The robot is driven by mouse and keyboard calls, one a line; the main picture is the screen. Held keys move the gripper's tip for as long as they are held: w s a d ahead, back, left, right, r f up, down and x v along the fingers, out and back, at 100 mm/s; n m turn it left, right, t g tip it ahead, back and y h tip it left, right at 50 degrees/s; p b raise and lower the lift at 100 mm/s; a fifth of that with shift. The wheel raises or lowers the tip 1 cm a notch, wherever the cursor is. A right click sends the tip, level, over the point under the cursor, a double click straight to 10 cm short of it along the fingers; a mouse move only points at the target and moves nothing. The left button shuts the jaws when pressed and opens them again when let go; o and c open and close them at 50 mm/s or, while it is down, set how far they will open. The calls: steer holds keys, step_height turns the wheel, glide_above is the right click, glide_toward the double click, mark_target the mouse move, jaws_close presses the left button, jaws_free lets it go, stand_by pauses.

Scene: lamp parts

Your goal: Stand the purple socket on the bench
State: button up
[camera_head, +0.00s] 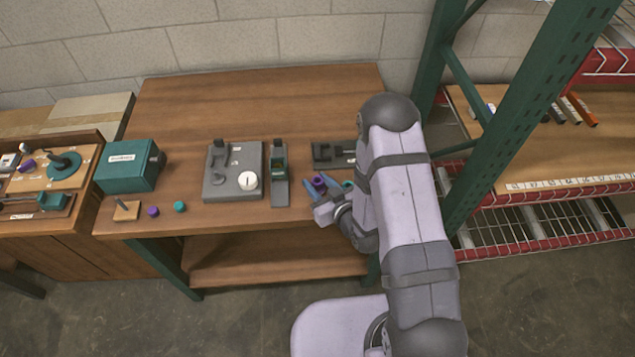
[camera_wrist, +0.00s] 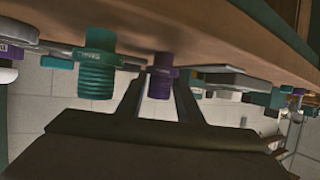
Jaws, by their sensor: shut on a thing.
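The purple socket (camera_head: 319,184) is between the fingers of my gripper (camera_head: 320,189), over the front right part of the bench. In the wrist view, the purple socket (camera_wrist: 160,77) shows a ribbed body and a wider collar between the two fingers (camera_wrist: 158,96). My gripper is shut on it. It looks roughly upright in the head view; I cannot tell whether it touches the bench (camera_head: 250,105). A similar teal socket (camera_wrist: 97,65) is beside it in the wrist view. Part of a teal thing (camera_head: 347,185) shows right of my gripper in the head view.
A grey fixture with a white disc (camera_head: 249,181) and a narrow grey-green fixture (camera_head: 279,175) stand to the left. A dark fixture (camera_head: 331,154) is behind my gripper. A green box (camera_head: 130,166) and small purple (camera_head: 153,211) and teal (camera_head: 180,206) caps are farther left. The back is clear.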

steer(key=o, duration=0.8)
steer(key=shift+r, duration=0.1)
steer(key=shift+s+d+r, duration=0.15)
steer(key=shift+s+d, duration=0.15)
steer(key=shift+s, duration=0.3)
steer(key=v, duration=0.2)
steer(key=p+v, duration=0.1)
steer(key=v, duration=0.2)
steer(key=p+v, duration=0.1)
steer(key=v, duration=0.2)
steer(key=shift+d+r, duration=0.1)
steer(key=shift+r, duration=0.25)
steer(key=shift+p+v, duration=1.2)
steer(key=shift+p, duration=0.05)
steer(key=shift+f, duration=0.2)
